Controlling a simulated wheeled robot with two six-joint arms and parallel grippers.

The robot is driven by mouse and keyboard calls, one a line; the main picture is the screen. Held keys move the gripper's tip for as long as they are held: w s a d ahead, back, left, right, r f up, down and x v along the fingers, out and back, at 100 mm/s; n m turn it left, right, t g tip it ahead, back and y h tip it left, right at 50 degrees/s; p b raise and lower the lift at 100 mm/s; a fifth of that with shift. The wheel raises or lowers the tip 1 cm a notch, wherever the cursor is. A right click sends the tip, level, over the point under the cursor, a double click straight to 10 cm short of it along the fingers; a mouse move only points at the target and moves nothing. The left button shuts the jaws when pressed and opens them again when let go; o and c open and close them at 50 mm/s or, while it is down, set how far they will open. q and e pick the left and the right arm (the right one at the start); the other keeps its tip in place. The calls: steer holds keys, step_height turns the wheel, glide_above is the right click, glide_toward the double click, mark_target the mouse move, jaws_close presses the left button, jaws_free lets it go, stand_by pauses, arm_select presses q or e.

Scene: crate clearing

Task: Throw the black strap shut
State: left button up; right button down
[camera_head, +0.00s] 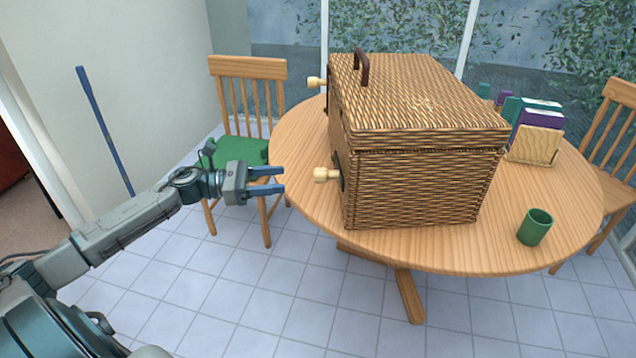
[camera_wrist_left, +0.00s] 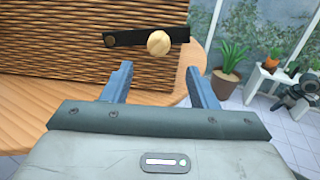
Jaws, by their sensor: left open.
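The wicker crate (camera_head: 420,190) stands on the round table with its lid down. A pale wooden knob (camera_head: 326,174) sticks out from its left side near the front corner. In the left wrist view the black strap (camera_wrist_left: 135,38) lies level across the wicker, with the pale knob (camera_wrist_left: 158,43) near its right end and a brown stud (camera_wrist_left: 110,41) near its left end. In the head view little of this strap shows behind the knob. My left gripper (camera_head: 268,180) is open and empty, left of the knob, fingers pointing toward it and apart from it.
A second pale knob (camera_head: 317,82) sits farther back on the same side. A brown handle (camera_head: 362,66) stands on the lid. The round table (camera_head: 300,160) also holds a green cup (camera_head: 535,227) and books in a wooden holder (camera_head: 535,147). A chair (camera_head: 248,68) stands behind my left gripper.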

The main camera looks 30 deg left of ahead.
mark_target(318, 175)
arm_select(q)
steer(key=shift+p+x, duration=1.1)
steer(key=shift+x, duration=4.25)
arm_select(e)
step_height(318, 175, down, 7)
steer(key=shift+s+d, duration=0.3)
steer(key=shift+s, duration=0.15)
arm_select(q)
steer(key=shift+w+a, duration=0.1)
steer(key=shift+a, duration=0.05)
jaws_close()
